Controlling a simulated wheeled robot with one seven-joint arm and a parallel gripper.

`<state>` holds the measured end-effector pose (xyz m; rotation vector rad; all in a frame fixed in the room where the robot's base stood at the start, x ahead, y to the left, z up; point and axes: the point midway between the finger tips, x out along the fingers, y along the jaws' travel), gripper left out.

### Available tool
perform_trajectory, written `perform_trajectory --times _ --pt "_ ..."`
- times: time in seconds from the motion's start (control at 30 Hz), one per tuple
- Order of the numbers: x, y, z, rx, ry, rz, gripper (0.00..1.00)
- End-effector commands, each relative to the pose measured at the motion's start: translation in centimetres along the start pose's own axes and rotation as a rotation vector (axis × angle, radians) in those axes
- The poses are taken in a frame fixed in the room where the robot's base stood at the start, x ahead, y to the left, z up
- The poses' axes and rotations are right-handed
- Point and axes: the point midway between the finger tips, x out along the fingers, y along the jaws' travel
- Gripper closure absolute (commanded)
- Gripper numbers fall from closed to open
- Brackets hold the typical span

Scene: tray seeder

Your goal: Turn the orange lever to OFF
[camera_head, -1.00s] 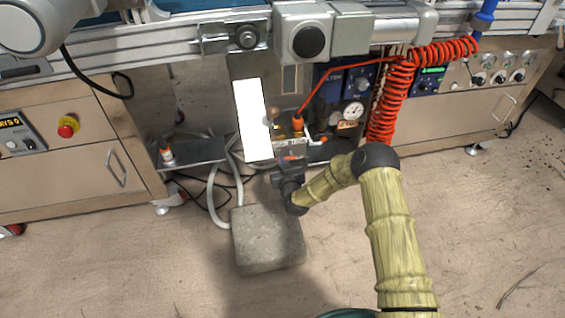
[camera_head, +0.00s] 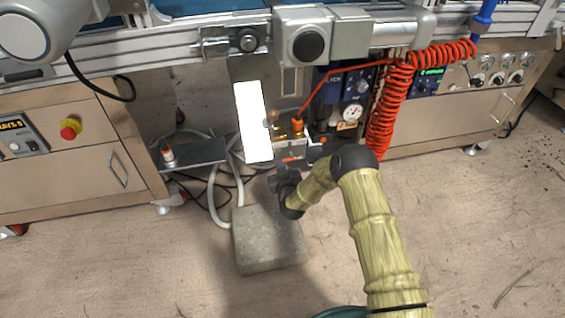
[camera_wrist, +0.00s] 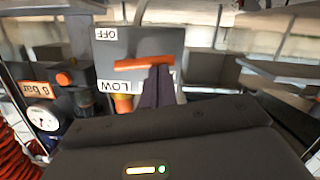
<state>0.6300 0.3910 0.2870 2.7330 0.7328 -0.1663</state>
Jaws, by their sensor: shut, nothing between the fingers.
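The orange lever (camera_wrist: 145,63) lies roughly level across a grey plate (camera_wrist: 160,44) in the wrist view. The OFF label (camera_wrist: 106,34) and the LOW label (camera_wrist: 121,86) read upside down there, one above and one below the lever. My gripper (camera_wrist: 158,72) is shut and empty. Its dark fingertips are at the lever's right half; I cannot tell whether they touch it. In the head view my gripper (camera_head: 284,172) is low in front of the machine, and a little of the orange lever (camera_head: 291,159) shows just above it.
A gauge (camera_wrist: 42,117) and an orange knob (camera_wrist: 64,79) are left of the plate in the wrist view. A red coiled hose (camera_head: 385,120) hangs right of the lever area. A stone block (camera_head: 268,240) stands on the floor below my gripper. Open floor lies in front.

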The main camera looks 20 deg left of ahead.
Motion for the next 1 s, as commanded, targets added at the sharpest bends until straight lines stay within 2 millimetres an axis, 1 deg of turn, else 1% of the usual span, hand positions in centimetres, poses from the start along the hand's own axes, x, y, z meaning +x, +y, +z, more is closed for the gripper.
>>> perform_trajectory --times 0.13,0.53,1.0 --pt "0.1 -0.4 0.2 -0.114 0.002 0.019 1.00" --pt "0.5 -0.7 2.2 -0.488 0.003 0.094 1.00" --pt "0.9 -0.1 4.5 -0.925 0.003 0.184 1.00"
